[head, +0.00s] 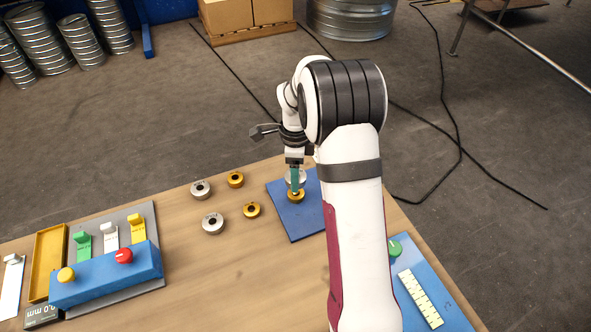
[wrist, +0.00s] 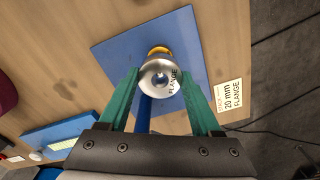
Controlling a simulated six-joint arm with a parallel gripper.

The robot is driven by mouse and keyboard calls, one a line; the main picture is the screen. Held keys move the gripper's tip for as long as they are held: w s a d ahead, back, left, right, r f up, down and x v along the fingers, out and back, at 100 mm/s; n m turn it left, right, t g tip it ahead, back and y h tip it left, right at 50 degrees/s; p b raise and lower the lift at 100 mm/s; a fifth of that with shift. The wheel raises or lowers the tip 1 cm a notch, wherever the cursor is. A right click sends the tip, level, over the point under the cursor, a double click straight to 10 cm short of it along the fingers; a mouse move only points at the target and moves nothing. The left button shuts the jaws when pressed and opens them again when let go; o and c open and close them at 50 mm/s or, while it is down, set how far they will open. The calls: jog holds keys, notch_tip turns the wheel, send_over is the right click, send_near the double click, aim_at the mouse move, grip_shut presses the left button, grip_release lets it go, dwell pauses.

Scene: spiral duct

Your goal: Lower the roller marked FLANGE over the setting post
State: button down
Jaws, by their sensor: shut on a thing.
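The silver roller (wrist: 161,78) marked FLANGE is between the green fingers of my gripper (wrist: 160,82), which is shut on it. In the head view the roller (head: 303,178) shows partly behind my gripper (head: 295,180). In the wrist view the brass roller (wrist: 159,50) shows past the silver roller's upper edge. I cannot tell whether the two touch. I cannot make out the setting post; the rollers and fingers cover that spot.
A card (wrist: 229,97) reading 20 mm FLANGE lies beside the plate. A blue button box (head: 105,277) stands at the left.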

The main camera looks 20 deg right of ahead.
jog(key=shift+f, duration=0.15)
jog(key=shift+f, duration=0.35)
jog(key=shift+f, duration=0.2)
dwell(0.3)
grip_release()
dwell(0.7)
jog(key=shift+r, duration=4)
